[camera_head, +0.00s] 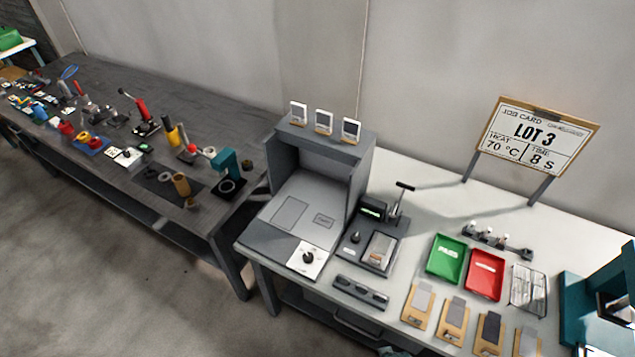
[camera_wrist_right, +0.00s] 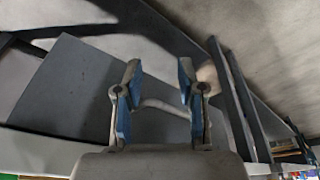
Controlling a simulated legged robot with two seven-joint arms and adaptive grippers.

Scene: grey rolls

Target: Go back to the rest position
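My right gripper (camera_wrist_right: 158,76) shows in the right wrist view. Its two blue-padded fingers stand apart with nothing between them. Below the fingers' surroundings, that view shows a grey panel and dark legs or rails, with no object touching the fingers. My left gripper is not seen in either view. In the head view no arm is clearly seen; a small dark bluish piece at the bottom edge is too cropped to tell.
A white workbench (camera_head: 420,190) carries a grey open booth (camera_head: 300,205), a green tray (camera_head: 446,260), a red tray (camera_head: 485,275), several wooden boards and a job card sign (camera_head: 537,135). A dark table (camera_head: 215,110) with many tools stands left. The floor (camera_head: 90,265) in front is clear.

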